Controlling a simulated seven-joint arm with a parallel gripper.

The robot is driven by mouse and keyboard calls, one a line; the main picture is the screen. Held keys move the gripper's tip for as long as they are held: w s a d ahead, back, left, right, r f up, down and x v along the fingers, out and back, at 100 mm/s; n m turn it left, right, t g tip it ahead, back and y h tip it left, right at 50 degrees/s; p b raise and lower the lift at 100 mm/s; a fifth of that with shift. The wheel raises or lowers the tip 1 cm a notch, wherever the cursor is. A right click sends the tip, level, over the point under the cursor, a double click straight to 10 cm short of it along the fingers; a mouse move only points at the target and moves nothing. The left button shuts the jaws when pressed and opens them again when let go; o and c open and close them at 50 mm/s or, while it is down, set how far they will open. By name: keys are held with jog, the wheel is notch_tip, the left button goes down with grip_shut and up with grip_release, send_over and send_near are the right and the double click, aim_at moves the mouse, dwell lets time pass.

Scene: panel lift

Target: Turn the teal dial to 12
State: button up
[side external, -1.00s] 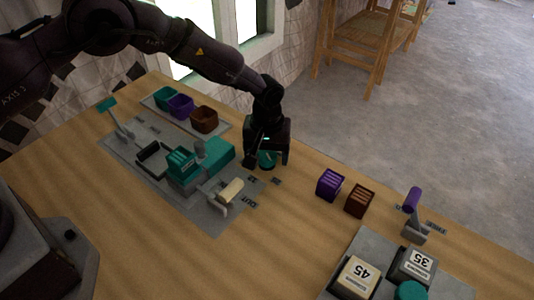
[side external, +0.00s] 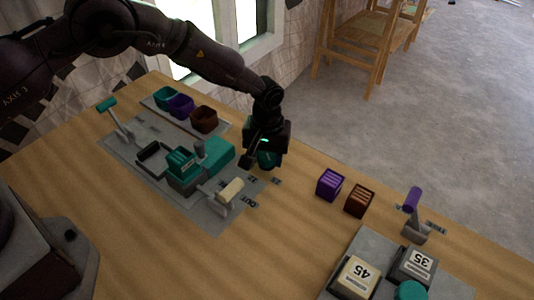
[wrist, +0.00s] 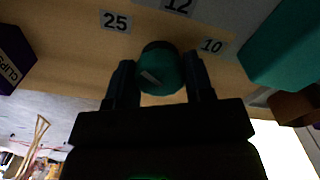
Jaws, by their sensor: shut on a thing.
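The teal dial (wrist: 162,68) is a round knob on the table, between the two fingers of my gripper (wrist: 163,76) in the wrist view. The fingers are shut on its sides. A pale mark shows on the dial's face, left of centre; which label it points to, I cannot tell. The label 12 (wrist: 178,5) lies beyond the dial, cut by the top edge, with 25 (wrist: 115,21) to the left and 10 (wrist: 212,45) to the right.
A grey panel with a teal block (side external: 215,153) and a cream-handled lever (side external: 229,191) stands close left of my gripper. Purple (side external: 330,184) and brown (side external: 359,201) blocks stand to the right. A purple-topped lever (side external: 413,214) and button panel (side external: 334,268) are farther right.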

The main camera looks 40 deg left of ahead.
aim_at(267, 154)
jog(key=m, duration=0.5)
jog(key=shift+m, duration=0.4)
jog(key=m, duration=0.4)
jog(key=shift+m, duration=0.4)
jog(key=o, duration=0.9)
notch_tip(267, 154, up, 13)
dwell(0.4)
